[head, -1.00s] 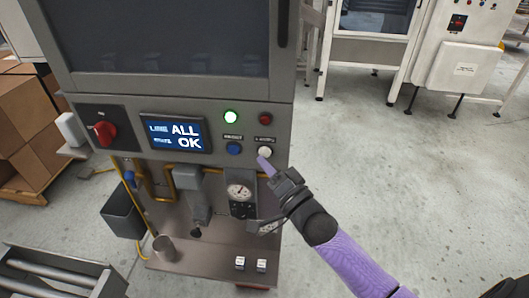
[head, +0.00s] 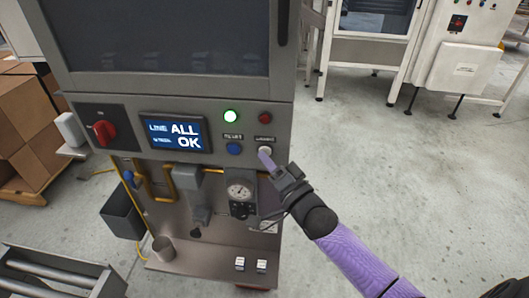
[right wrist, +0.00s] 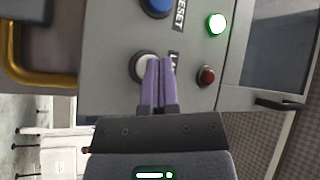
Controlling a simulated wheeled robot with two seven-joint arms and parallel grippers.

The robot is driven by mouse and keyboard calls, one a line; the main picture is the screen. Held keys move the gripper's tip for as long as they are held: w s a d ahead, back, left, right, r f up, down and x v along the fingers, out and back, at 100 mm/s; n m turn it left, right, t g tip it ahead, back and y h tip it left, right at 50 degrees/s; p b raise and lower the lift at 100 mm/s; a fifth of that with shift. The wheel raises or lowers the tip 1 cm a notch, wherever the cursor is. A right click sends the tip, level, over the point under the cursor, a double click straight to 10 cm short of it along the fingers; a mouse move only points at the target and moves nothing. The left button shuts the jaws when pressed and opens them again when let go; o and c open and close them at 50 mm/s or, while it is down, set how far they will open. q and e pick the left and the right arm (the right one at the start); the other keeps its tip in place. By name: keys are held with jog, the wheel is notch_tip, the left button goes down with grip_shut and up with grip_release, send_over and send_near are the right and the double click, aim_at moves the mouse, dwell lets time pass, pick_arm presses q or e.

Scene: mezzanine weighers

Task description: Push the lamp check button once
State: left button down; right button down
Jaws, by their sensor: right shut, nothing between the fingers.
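The lamp check button is a white round button (head: 265,150) at the right end of the lower row on the grey control panel (head: 215,115). My right gripper (head: 264,158) is shut and empty, its purple fingertips at the white button. In the right wrist view the white button (right wrist: 143,66) is partly hidden behind the shut fingers (right wrist: 157,75). The tips overlap it; whether they touch or press it I cannot tell. The label beside it is partly covered. My left gripper is not in view.
Close by are a blue reset button (head: 234,149), a lit green lamp (head: 230,116), a red lamp (head: 265,118) and a red rotary switch (head: 103,132). The display (head: 174,134) reads "ALL OK". A gauge (head: 239,191) and yellow pipes sit below. Open floor lies right.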

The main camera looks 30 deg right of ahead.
jog(key=shift+w+d, duration=0.1)
jog(key=shift+w, duration=0.05)
dwell(0.5)
jog(key=shift+s+a+p, duration=0.45)
jog(key=shift+s+p, duration=0.15)
jog(key=shift+s, duration=0.1)
jog(key=s+a+p, duration=0.1)
jog(key=s, duration=0.1)
jog(key=s+a+p, duration=0.1)
jog(key=s+p, duration=0.1)
jog(key=shift+a, duration=0.4)
dwell(0.4)
